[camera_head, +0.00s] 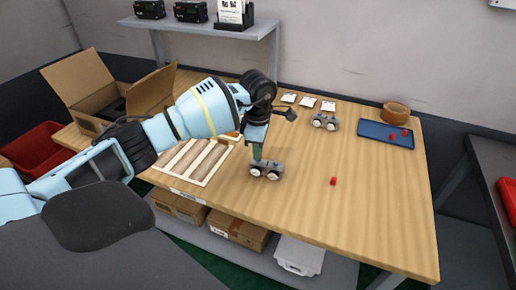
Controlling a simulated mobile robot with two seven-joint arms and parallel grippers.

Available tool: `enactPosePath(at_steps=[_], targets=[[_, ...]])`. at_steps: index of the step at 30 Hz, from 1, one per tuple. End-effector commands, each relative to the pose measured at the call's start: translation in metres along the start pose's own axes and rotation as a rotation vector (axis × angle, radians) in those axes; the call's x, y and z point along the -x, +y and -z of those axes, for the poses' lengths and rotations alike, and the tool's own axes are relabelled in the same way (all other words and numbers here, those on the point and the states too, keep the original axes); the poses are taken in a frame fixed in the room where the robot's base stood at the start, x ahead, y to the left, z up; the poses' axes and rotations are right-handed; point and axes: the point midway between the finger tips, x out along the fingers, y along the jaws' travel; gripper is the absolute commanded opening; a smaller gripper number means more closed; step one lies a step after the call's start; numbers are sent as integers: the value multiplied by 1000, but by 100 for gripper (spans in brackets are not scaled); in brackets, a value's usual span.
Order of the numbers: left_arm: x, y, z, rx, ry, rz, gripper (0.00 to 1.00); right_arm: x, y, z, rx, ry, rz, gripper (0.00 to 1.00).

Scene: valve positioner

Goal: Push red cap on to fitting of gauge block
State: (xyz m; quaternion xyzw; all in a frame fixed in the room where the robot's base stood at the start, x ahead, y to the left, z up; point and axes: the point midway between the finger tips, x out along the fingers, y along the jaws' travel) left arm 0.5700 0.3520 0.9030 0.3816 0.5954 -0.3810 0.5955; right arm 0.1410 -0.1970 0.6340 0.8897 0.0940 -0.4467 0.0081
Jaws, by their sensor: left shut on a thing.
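My left gripper (256,152) points down over the wooden table and is shut on a grey gauge block (267,170) with round white gauge faces. The block is at or just above the table top; I cannot tell which. A red cap (333,181) lies alone on the table to the right of this block. A second grey gauge block (325,121) stands farther back. More red caps (392,136) are on the blue tray (372,133) at the back right. The fitting on the held block is too small to make out. My right gripper is not in view.
A wooden compartment tray (190,172) lies left of the held block, partly behind my arm. An open cardboard box (90,85) stands at the back left. White packets (308,102) and a round brown container (396,112) are at the back. The table's front right is clear.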

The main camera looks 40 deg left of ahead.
Motion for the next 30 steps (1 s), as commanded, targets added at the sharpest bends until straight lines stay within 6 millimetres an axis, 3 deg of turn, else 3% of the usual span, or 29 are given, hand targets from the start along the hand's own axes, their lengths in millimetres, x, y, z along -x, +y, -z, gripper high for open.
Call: enactPosePath(at_steps=[13,14,19,30], targets=[[-6,0,0,0,0,0,0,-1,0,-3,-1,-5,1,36],[-6,0,0,0,0,0,14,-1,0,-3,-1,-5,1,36],[-6,0,0,0,0,0,36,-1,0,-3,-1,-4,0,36],[-2,0,0,0,0,-1,38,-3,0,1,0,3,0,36]])
